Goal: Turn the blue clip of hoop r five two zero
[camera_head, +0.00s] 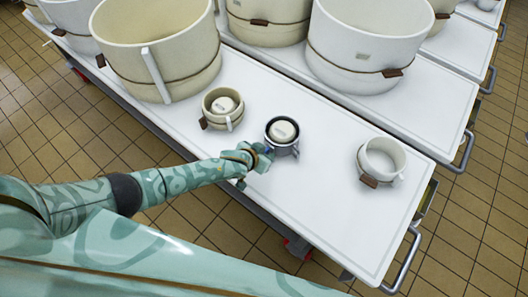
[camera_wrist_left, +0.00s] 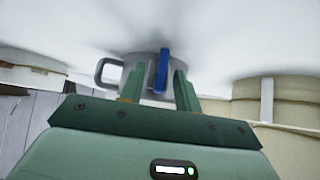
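A small grey hoop (camera_head: 296,149) with a dark rim stands on the white cart top, around a white round piece (camera_head: 283,131). In the left wrist view the hoop (camera_wrist_left: 136,79) shows a side handle at its left and an upright blue clip (camera_wrist_left: 161,70) on its near wall. My left gripper (camera_head: 264,155) is at the hoop's near left side. In the wrist view its two green fingers (camera_wrist_left: 157,88) are open, one on each side of the clip, with gaps between. No label is readable. My right gripper is not in view.
A cream hoop (camera_head: 222,108) with a brown clip stands to the left, and a white hoop (camera_head: 382,160) with a brown clip to the right. Large vats (camera_head: 160,45) line the back. The white top (camera_head: 335,215) is bare between the hoops and near edge.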

